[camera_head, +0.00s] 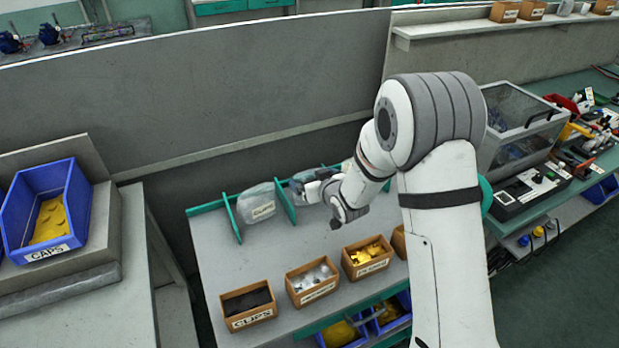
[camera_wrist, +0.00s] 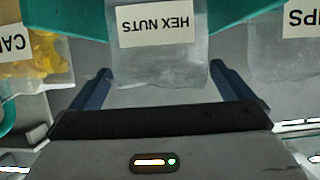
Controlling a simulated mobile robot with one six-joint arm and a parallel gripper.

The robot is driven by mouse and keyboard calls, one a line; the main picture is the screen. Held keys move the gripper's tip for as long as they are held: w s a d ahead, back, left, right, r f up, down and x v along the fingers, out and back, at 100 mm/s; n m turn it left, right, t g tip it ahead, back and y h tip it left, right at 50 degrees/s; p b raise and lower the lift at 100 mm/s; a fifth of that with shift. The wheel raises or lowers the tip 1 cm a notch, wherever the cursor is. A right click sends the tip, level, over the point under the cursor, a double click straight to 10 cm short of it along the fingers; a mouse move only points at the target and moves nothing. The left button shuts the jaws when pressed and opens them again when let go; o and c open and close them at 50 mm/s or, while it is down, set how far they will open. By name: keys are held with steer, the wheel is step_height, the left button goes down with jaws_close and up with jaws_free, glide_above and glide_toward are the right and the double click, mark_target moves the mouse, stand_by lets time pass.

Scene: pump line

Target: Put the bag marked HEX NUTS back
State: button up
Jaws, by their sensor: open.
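The clear bag marked HEX NUTS (camera_wrist: 165,60) is in the middle of the wrist view, its label upside down. In the head view it is largely hidden behind my gripper (camera_head: 316,204). My gripper (camera_wrist: 162,85) is open, with one dark finger on each side of the bag's near part. I cannot tell whether either finger touches it. The bag is between green dividers (camera_head: 284,200) on the grey bench. Whether it rests on the bench is hidden.
A bag marked CLIPS (camera_head: 259,203) stands in the slot to the left. A bag with yellow contents (camera_wrist: 38,52) is on the other side. Small brown boxes (camera_head: 313,285) line the bench front. A blue CAPS bin (camera_head: 70,205) stands at left. Bare bench lies between bags and boxes.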

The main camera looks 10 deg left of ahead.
steer(key=s+d+r+m+g+h, duration=0.1)
steer(key=s+d+r+h, duration=0.15)
steer(key=s+d, duration=0.4)
steer(key=s+d+r+m+g+h+b, duration=0.1)
steer(key=s+d+r+m+h, duration=0.2)
steer(key=d, duration=0.6)
steer(key=s+d+r+h, duration=0.1)
steer(key=s+d+r, duration=0.4)
steer(key=d, duration=0.3)
steer(key=s+d+r+m+g, duration=0.1)
steer(key=s+d+g, duration=0.2)
steer(key=s, duration=0.6)
steer(key=s+d+r+m+g+h, duration=0.1)
steer(key=s+d+r+m+g, duration=0.1)
steer(key=s, duration=0.6)
steer(key=shift+s+d+r+g, duration=0.15)
steer(key=shift+s+d+g, duration=0.25)
steer(key=shift+d+g, duration=0.1)
steer(key=shift+h, duration=0.25)
